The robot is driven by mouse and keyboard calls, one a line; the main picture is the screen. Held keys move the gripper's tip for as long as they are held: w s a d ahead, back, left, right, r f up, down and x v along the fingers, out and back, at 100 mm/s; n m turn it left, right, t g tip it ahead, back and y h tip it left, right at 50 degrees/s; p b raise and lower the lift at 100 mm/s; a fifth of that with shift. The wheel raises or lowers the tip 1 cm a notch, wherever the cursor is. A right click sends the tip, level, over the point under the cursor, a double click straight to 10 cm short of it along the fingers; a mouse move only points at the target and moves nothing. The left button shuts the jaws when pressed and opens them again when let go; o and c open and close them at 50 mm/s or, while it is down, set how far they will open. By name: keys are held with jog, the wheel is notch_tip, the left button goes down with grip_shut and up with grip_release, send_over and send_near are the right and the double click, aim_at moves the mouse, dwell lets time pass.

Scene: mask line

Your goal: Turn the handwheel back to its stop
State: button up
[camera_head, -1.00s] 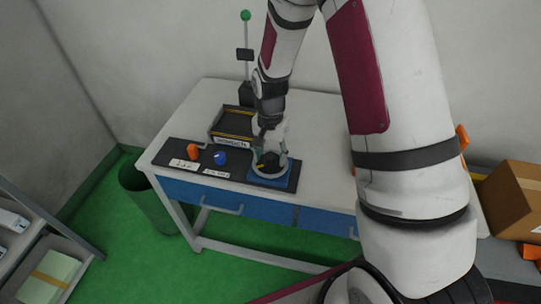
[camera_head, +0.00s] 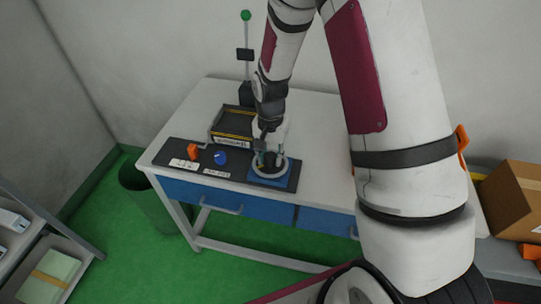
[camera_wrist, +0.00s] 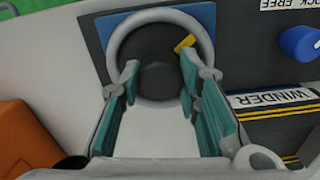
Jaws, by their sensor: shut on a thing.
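The handwheel (camera_head: 286,165) is a light grey ring with a dark centre on a blue square plate (camera_head: 287,182) at the bench's front. In the wrist view its rim (camera_wrist: 160,15) arcs across the top, around a dark round hub (camera_wrist: 160,80). A yellow mark (camera_wrist: 184,43) lies at the hub's upper right. My gripper (camera_head: 272,157) points down into the wheel. In the wrist view my gripper's teal-padded fingers (camera_wrist: 160,72) stand either side of the hub, shut on the handwheel. The exact contact and the near part of the rim are hidden.
Left of the wheel are a blue knob (camera_head: 220,158) and an orange switch (camera_head: 193,149) on a dark panel. A cardboard box (camera_head: 520,197) is at right. The bench's back right is bare.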

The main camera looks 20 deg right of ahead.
jog(key=n, duration=1.4)
jog(key=shift+p, duration=0.3)
jog(key=n, duration=0.4)
jog(key=n+p, duration=0.1)
jog(key=n, duration=0.2)
jog(key=shift+n, duration=0.3)
jog(key=n, duration=0.6)
jog(key=shift+n+p, duration=0.3)
jog(key=shift+p, duration=0.1)
jog(key=o, duration=1.1)
jog(key=shift+o, duration=0.2)
